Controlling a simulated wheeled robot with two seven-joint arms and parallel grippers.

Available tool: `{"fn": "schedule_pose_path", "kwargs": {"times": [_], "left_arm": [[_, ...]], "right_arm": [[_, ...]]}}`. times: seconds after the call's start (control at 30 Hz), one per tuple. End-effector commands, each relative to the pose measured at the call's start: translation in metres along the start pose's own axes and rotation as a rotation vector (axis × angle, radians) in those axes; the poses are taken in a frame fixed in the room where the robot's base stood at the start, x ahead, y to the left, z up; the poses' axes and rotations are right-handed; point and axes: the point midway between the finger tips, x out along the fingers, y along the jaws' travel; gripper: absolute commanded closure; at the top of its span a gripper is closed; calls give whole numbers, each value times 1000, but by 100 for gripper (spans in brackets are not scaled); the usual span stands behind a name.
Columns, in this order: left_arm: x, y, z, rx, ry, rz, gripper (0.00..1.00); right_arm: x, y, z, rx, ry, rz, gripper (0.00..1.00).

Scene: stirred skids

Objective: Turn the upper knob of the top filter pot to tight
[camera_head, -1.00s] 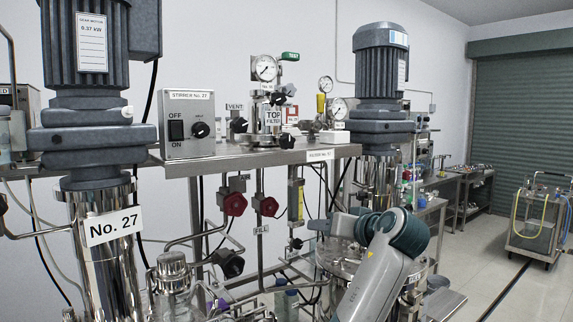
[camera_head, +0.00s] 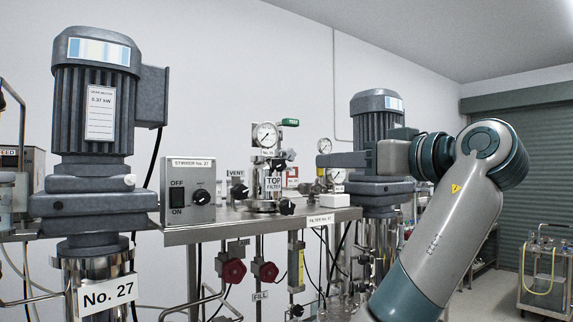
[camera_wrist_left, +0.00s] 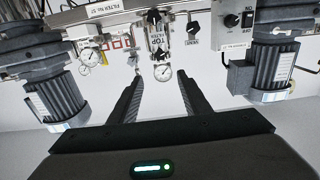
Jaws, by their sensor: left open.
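The top filter pot (camera_head: 262,185) stands on the steel shelf, with a round gauge, a "TOP FILTER" label and a green tag at its top. In the left wrist view, which is upside down, my left gripper (camera_wrist_left: 159,76) is open and empty. The pot's gauge (camera_wrist_left: 162,72) appears between the fingertips. My right gripper is out of view.
The stirrer box (camera_head: 188,193) and VENT knob (camera_head: 239,191) stand left of the pot. A large motor (camera_head: 97,110) is at far left, another motor (camera_head: 377,115) behind my gripper. More gauges (camera_head: 325,145) stand right of the pot. Red valves (camera_head: 233,271) hang below the shelf.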

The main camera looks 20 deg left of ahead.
Motion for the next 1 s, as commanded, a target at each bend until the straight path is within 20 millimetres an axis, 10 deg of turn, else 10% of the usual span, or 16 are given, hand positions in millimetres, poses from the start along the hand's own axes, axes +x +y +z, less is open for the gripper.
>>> {"fn": "schedule_pose_path", "kwargs": {"times": [0.37,1.0], "left_arm": [[22,1,-1,1,-4,1,57],[132,0,-4,3,-1,-2,57]], "right_arm": [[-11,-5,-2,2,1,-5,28],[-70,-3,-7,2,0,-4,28]]}}
